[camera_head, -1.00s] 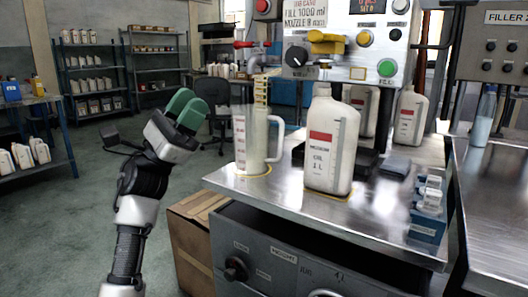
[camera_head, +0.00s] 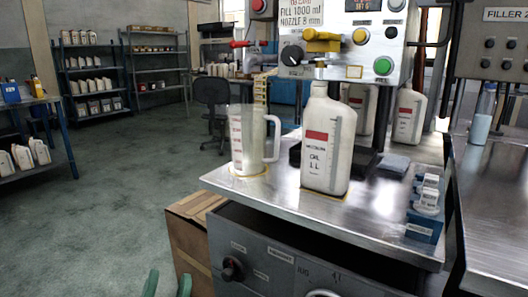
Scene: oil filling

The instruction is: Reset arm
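My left gripper (camera_head: 167,285) shows only as two green fingertips at the bottom edge, left of the cardboard box. The fingertips stand apart with nothing between them; the rest of the arm is out of frame. My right gripper is not in view. A white oil bottle (camera_head: 328,150) with a red label stands upright on the metal bench (camera_head: 270,200), below the filling machine (camera_head: 350,40). A clear measuring jug (camera_head: 246,145) with a handle stands upright to its left. Both are well above and right of my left gripper in the picture.
A cardboard box (camera_head: 187,245) stands beside the bench's left side. A blue holder (camera_head: 424,226) with small white-topped items is at the bench's right. More white bottles (camera_head: 408,118) stand behind. A chair (camera_head: 211,104) and shelves are farther back; the floor at left is clear.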

